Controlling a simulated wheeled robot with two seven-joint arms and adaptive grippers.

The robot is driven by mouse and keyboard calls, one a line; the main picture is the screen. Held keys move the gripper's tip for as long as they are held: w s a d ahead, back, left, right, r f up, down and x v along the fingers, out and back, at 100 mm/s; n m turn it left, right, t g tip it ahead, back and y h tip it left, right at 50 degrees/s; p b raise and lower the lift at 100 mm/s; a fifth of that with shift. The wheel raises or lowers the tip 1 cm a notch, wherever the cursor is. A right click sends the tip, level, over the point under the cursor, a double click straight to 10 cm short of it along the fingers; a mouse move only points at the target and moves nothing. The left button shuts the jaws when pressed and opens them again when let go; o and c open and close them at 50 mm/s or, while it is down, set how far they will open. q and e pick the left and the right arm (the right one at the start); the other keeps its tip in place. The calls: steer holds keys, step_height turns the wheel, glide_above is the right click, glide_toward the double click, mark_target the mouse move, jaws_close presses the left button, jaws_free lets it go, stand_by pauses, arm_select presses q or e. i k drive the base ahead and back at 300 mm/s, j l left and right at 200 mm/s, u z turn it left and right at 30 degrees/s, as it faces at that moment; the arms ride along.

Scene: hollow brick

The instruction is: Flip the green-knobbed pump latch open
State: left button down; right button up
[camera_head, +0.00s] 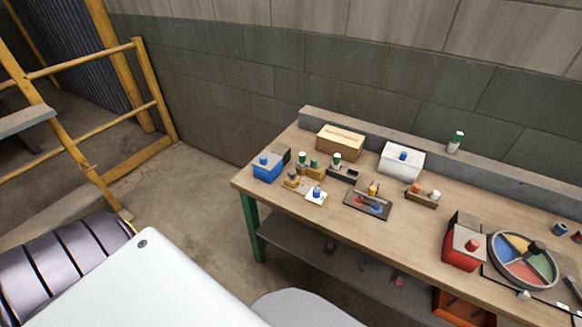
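Several small items with green tops stand at the back left of the wooden workbench (415,232). A green knob (314,163) sits on a small brass-coloured block (316,173). A green-and-white piece (302,158) is just left of it, and another green-topped piece (337,160) stands at a black holder (345,175) to the right. I cannot tell for sure which one is the pump latch, or its position; they are too small. Neither of my grippers is in view.
A blue box (267,172), a cardboard box (340,146) and a white box (403,165) stand around these items. A dark tray (352,204) lies in front. A red box (463,255) and a coloured wheel (548,268) stand at the right. Yellow railing (150,90) is at left.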

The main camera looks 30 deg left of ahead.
mark_target(314, 164)
steer(key=k+l+u, duration=0.1)
steer(key=l+u, duration=0.3)
steer(key=k+l+u, duration=0.1)
steer(key=u, duration=0.3)
steer(key=l, duration=0.1)
